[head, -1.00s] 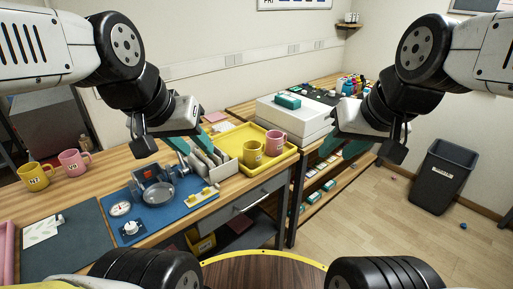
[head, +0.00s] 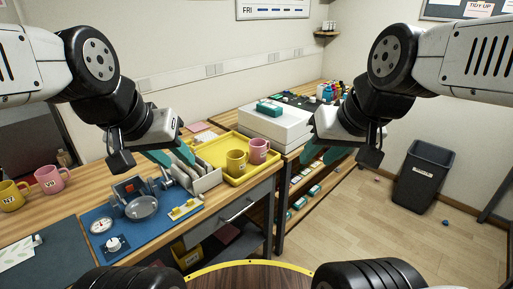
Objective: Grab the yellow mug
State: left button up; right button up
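One yellow mug (head: 236,162) stands upright in the yellow tray (head: 208,148) on the wooden bench, beside a pink mug (head: 258,151). Another yellow mug (head: 12,195) stands at the left end of the bench, next to a second pink mug (head: 50,179). My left gripper (head: 176,158) is in the air, left of the tray in the picture, with its teal fingers apart and nothing seen between them. My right gripper (head: 323,156) is in the air, right of the tray, and its teal fingers also look apart and empty. Neither gripper touches a mug.
A blue mat (head: 150,232) holds a press with a round pan (head: 141,208) and a dial. A grey rack (head: 205,181) stands against the tray's left side. A white box (head: 272,124) is behind the tray.

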aim_at(236, 160)
jog(key=i+j, duration=0.15)
jog(key=i, duration=0.75)
jog(key=l+z, duration=0.05)
